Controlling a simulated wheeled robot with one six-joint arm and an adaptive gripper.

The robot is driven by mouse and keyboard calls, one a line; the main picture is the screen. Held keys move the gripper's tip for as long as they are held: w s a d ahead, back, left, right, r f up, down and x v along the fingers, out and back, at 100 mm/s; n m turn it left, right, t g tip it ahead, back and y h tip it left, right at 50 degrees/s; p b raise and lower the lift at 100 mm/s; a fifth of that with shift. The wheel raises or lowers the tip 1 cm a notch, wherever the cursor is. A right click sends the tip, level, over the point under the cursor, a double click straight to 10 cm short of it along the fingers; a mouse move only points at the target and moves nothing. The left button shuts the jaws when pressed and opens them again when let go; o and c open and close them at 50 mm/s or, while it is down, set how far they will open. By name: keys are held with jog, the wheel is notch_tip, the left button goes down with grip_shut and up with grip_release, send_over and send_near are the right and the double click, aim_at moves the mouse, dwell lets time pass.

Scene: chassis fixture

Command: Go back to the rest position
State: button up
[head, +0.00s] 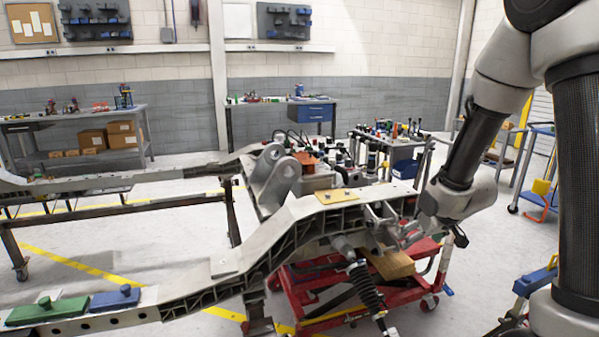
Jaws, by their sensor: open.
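My gripper (399,236) is at the right end of my arm's reach in the head view, low beside the chassis frame. It points left toward the frame's near right end and its jaws are open. Its fingers are small and overlap the bracket area, so I cannot tell whether they touch anything. The grey chassis frame (238,262) runs from lower left to the middle right. A shock absorber (366,290) with a dark spring hangs below the frame, just left of my gripper.
A red cart (300,300) stands under the frame, bearing a wooden block (392,264). A green fixture (47,311) and a blue one (115,298) sit on the frame's left end. A tool table (398,146) stands behind. Open floor (500,250) lies at right.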

jog(key=s+d+r+m+g+h, duration=0.15)
jog(key=s+d+r, duration=0.25)
jog(key=s+r, duration=1.2)
jog(key=s, duration=0.4)
jog(key=s+a+r+m+g, duration=0.1)
jog(key=s+r, duration=0.2)
jog(key=s, duration=0.4)
jog(key=shift+s+r, duration=0.2)
jog(key=shift+r, duration=0.05)
